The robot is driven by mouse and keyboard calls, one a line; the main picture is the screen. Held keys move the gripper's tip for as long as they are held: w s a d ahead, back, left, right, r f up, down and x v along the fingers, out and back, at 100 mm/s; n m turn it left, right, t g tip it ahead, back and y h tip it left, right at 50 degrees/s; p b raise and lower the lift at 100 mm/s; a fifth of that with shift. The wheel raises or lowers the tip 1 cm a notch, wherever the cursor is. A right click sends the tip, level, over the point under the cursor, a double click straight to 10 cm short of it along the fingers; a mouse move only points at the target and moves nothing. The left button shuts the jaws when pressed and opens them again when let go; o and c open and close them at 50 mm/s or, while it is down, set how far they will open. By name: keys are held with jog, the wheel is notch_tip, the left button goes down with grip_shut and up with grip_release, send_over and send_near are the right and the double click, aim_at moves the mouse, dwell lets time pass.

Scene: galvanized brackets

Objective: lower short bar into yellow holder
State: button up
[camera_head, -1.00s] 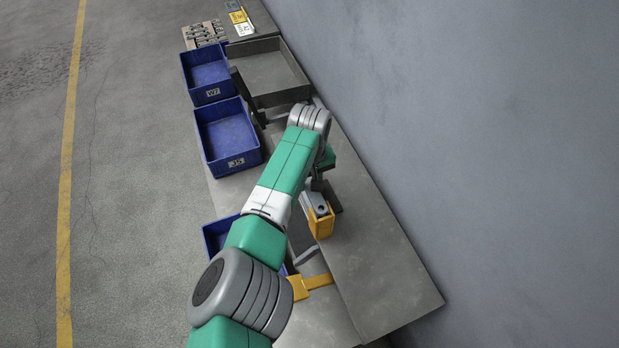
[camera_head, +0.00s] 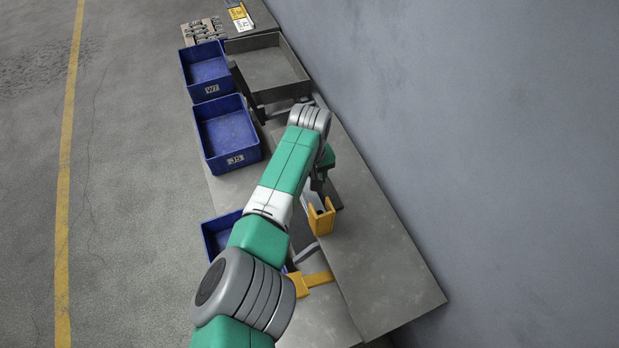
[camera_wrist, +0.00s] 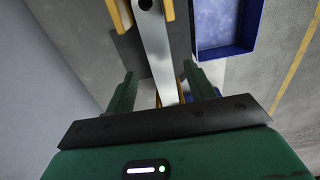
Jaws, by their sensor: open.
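The yellow holder (camera_head: 323,225) stands upright on the bench beside the wall, right of my forearm. In the wrist view its yellow sides (camera_wrist: 115,14) flank the short bar. The short bar (camera_wrist: 157,50) is a flat silver-grey strip with a hole near its far end. My gripper (camera_wrist: 162,88) is open. Its green fingers are on either side of the bar's near end, with gaps, and hold nothing.
Blue bins (camera_head: 227,135) line the bench's left edge, another (camera_head: 206,74) farther back. A grey metal tray (camera_head: 268,62) stands behind my wrist. A second yellow piece (camera_head: 319,279) lies nearer, beside my arm. The bench at front right (camera_head: 385,275) is clear, up to the wall.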

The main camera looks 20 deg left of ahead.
notch_tip(320, 180, up, 8)
jog(key=p, duration=0.2)
jog(key=shift+f, duration=0.15)
dwell(0.6)
